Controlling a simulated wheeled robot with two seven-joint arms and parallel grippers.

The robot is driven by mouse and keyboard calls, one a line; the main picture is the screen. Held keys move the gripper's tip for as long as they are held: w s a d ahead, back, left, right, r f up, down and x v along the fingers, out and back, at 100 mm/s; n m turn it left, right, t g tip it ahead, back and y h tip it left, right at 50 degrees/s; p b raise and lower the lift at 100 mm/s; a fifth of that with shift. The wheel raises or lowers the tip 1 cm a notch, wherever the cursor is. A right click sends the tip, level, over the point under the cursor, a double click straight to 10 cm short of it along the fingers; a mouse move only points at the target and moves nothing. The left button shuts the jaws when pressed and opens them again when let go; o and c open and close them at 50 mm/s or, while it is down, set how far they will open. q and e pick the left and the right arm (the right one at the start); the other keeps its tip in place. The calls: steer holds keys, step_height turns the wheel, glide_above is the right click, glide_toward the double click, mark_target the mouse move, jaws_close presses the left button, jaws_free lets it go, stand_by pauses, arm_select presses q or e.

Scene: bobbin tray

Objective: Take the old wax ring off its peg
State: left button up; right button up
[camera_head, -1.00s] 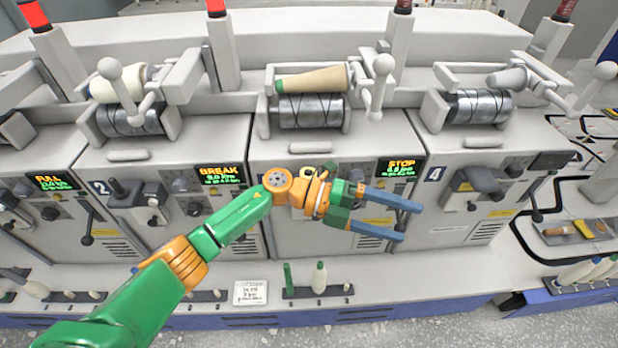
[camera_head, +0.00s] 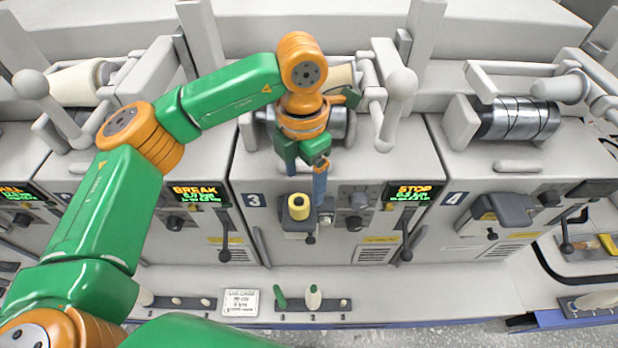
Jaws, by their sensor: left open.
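The wax ring (camera_head: 298,206) is a small yellow ring on the grey fixture on the front of machine 3, left of the STOP display. Its peg is hidden inside or beneath it. My left gripper (camera_head: 305,180) points down just above the ring, with its two blue-grey fingers apart and nothing visible between them. One finger comes down close to the ring's right side; I cannot tell whether it touches. My right gripper is not in view.
Knobs (camera_head: 354,222) and a black lever (camera_head: 407,240) stand right of the ring. The winding drum (camera_head: 338,122) of machine 3 is partly behind my gripper. A white bobbin (camera_head: 313,297) and a green one (camera_head: 281,298) stand on the ledge below.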

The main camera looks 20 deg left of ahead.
mark_target(299, 199)
arm_select(q)
steer(key=shift+f, duration=0.35)
steer(key=f+p, duration=0.1)
steer(key=s+f+p, duration=0.1)
steer(key=shift+s+a+p, duration=0.25)
steer(key=shift+a+p, duration=0.05)
step_height(299, 199, down, 3)
steer(key=shift+w+f, duration=0.2)
steer(key=shift+f, duration=0.1)
steer(key=shift+w+f, duration=0.1)
steer(key=shift+w, duration=0.05)
steer(key=shift+c, duration=0.4)
steer(key=shift+s, duration=0.2)
steer(key=c, duration=1.1)
jaws_close()
steer(key=shift+w, duration=0.1)
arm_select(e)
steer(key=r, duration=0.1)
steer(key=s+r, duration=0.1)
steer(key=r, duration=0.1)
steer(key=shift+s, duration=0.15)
